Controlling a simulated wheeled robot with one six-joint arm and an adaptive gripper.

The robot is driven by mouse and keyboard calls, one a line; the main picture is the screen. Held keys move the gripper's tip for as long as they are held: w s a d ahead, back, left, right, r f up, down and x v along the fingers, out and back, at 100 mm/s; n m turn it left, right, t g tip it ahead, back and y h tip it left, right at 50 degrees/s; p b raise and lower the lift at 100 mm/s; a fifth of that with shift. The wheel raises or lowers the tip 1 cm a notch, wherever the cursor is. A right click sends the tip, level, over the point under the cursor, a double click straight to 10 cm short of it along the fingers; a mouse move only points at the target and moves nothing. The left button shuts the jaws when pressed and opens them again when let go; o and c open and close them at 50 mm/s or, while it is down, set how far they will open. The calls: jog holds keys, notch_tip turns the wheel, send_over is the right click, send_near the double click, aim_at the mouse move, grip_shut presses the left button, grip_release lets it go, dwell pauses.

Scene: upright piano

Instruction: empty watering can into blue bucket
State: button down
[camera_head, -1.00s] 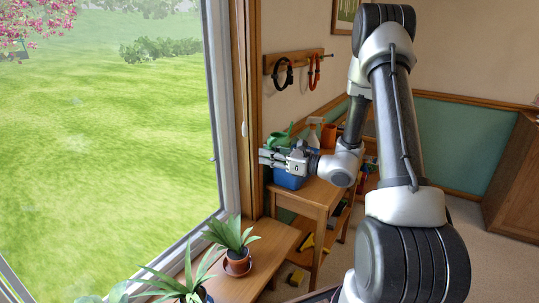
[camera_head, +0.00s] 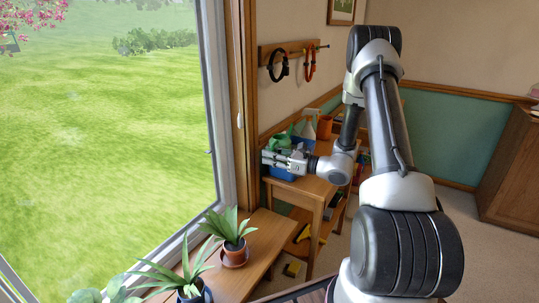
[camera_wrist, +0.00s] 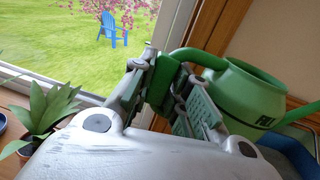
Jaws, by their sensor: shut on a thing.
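The green watering can (camera_wrist: 240,95) fills the right of the wrist view, with "FILL" on its side and its handle reaching left into my gripper. My gripper (camera_wrist: 165,85) is shut on that handle. In the head view the watering can (camera_head: 281,141) shows small behind my gripper (camera_head: 268,159), above the blue bucket. The blue bucket (camera_head: 283,174) stands on the wooden table, partly hidden by my gripper. Part of the bucket (camera_wrist: 288,155) shows below the can at the right of the wrist view.
A spray bottle (camera_head: 309,128) and an orange pot (camera_head: 325,127) stand behind on the wooden table (camera_head: 308,187). The window lies to the left. Potted plants (camera_head: 232,230) stand on the low bench (camera_head: 262,252) in front. A wall rack (camera_head: 290,52) hangs above.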

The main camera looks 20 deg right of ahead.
aim_at(271, 148)
jog(key=shift+w+d+f, duration=0.25)
jog(key=shift+s+a+r+m, duration=0.15)
jog(key=shift+r+m, duration=0.4)
jog(key=shift+r, duration=0.55)
jog(key=shift+s+a+r+m, duration=0.1)
jog(key=shift+r+m, duration=0.45)
jog(key=shift+r, duration=0.5)
jog(key=shift+w+d+r+m, duration=0.1)
jog(key=shift+r+m, duration=1.1)
jog(key=shift+r, duration=1.1)
jog(key=shift+w+d+r+m, duration=0.15)
jog(key=shift+r+m, duration=0.2)
jog(key=shift+r, duration=0.3)
jog(key=shift+w+d+r+m, duration=0.1)
jog(key=shift+r+m, duration=0.3)
jog(key=shift+r, duration=0.2)
jog(key=shift+w+d+r+m, duration=0.15)
jog(key=shift+r+m, duration=0.2)
jog(key=shift+r, duration=0.3)
jog(key=w+d+r+m, duration=0.3)
jog(key=r+m, duration=0.2)
jog(key=r, duration=0.2)
jog(key=shift+w+d+r, duration=0.2)
jog(key=shift+w+r, duration=0.15)
jog(key=shift+w+d+r+m, duration=0.4)
jog(key=shift+r, duration=0.1)
